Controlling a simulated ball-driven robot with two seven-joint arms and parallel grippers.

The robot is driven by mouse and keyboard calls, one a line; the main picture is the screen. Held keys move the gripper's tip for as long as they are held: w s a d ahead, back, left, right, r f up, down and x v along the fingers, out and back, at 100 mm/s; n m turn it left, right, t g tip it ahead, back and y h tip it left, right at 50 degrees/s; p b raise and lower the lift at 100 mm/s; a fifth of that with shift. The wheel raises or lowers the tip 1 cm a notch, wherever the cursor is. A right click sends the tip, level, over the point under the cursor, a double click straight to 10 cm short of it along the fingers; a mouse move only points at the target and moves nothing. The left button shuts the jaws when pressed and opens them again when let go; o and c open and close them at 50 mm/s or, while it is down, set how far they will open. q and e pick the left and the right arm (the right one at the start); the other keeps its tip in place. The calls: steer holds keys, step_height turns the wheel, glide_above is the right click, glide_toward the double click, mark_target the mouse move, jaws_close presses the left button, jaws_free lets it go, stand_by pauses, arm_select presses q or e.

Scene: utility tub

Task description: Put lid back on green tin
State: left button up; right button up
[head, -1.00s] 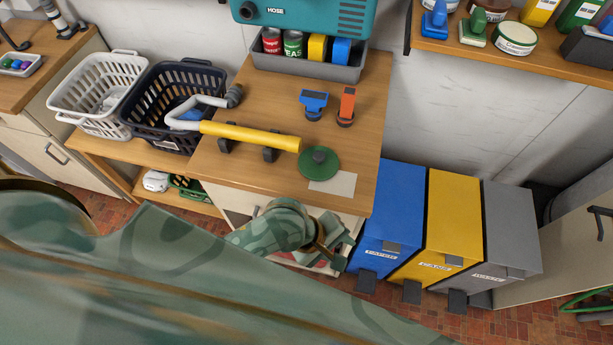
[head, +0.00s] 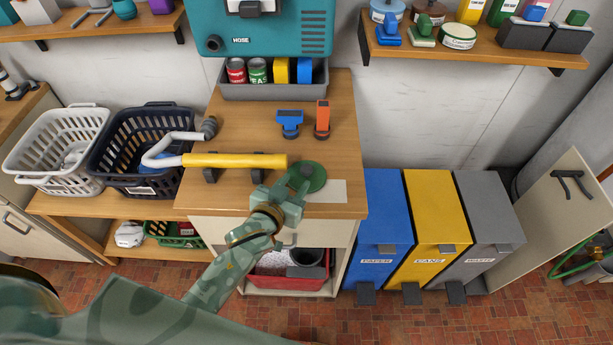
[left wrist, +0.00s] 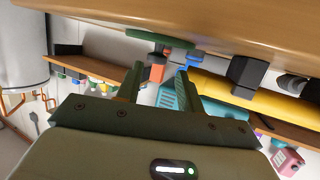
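A round green lid (head: 313,178) with a dark knob lies flat near the front edge of the wooden counter, partly behind my left gripper. My left gripper (head: 296,186) is at its front left side in the head view. In the left wrist view the two fingers (left wrist: 160,72) are apart with nothing between them, and the lid (left wrist: 158,38) shows beyond their tips at the counter edge. The green tin (head: 458,36), with a pale label, stands on the upper right wall shelf. I cannot tell how its top looks inside. My right gripper is not in view.
A yellow-handled pipe tool (head: 235,160) rests on holders left of the lid. A pale card (head: 328,192) lies beside the lid. Blue (head: 289,121) and orange (head: 322,118) tools lie behind. Other tins, brushes and bottles crowd the right shelf (head: 490,52).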

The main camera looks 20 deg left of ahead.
mark_target(304, 174)
arm_select(q)
steer(key=x, duration=0.2)
steer(key=shift+w+d+f, duration=0.1)
steer(key=shift+w, duration=0.2)
steer(key=b+x, duration=0.1)
steer(key=x, duration=0.3)
steer(key=shift+d+f, duration=0.1)
steer(key=shift+d, duration=0.05)
steer(key=shift+w+f+b, duration=0.1)
steer(key=shift+w+b, duration=0.2)
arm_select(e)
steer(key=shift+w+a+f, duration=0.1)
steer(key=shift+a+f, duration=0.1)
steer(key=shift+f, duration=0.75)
arm_select(q)
steer(key=c, duration=0.8)
